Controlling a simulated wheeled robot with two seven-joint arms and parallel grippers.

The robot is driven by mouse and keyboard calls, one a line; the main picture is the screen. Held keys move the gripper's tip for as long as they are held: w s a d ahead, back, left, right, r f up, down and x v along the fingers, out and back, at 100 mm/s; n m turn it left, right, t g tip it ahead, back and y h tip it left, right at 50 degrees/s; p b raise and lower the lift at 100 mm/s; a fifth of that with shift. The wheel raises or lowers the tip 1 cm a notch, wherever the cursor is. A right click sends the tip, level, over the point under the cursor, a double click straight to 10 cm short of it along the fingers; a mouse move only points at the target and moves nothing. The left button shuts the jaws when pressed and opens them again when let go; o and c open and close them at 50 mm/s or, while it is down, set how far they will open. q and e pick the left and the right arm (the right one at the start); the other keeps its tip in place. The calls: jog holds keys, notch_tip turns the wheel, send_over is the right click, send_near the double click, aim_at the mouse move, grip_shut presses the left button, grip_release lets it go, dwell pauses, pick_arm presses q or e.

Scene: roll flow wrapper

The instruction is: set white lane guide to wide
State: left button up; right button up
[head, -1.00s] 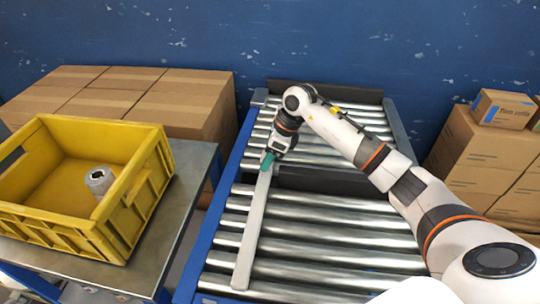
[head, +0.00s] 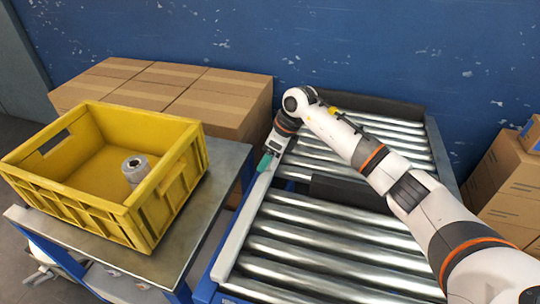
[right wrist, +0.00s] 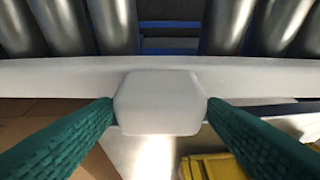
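The white lane guide (head: 243,222) is a long pale bar along the left side of the roller conveyor, next to the blue side rail. My right gripper (head: 265,162), with green fingers, is at the guide's far end. In the right wrist view, the fingers of my right gripper (right wrist: 160,108) press on both sides of a white block (right wrist: 157,100) on the guide's bar (right wrist: 60,77). The fingers hide part of the guide's far end in the head view. I do not make out my left gripper.
Steel rollers (head: 330,252) fill the conveyor right of the guide, with a dark divider (head: 345,193) across it. A metal table (head: 215,205) on the left holds a yellow crate (head: 130,222) with a grey roll (head: 136,170) inside. Cardboard boxes (head: 165,90) stand behind.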

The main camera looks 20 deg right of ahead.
jog(key=shift+s+d, duration=0.1)
jog(key=shift+r, duration=0.2)
pick_arm(q)
jog(key=x, duration=0.2)
jog(key=s+p+x, duration=0.1)
jog(key=x, duration=0.2)
jog(key=shift+d+f+p, duration=0.1)
jog(key=shift+f+p, duration=0.2)
jog(key=shift+f, duration=0.1)
pick_arm(e)
jog(key=v, duration=1.1)
jog(key=shift+r, duration=0.3)
pick_arm(q)
jog(key=shift+s, duration=0.15)
pick_arm(e)
jog(key=shift+s+d+f, duration=0.1)
jog(key=shift+d+f, duration=0.05)
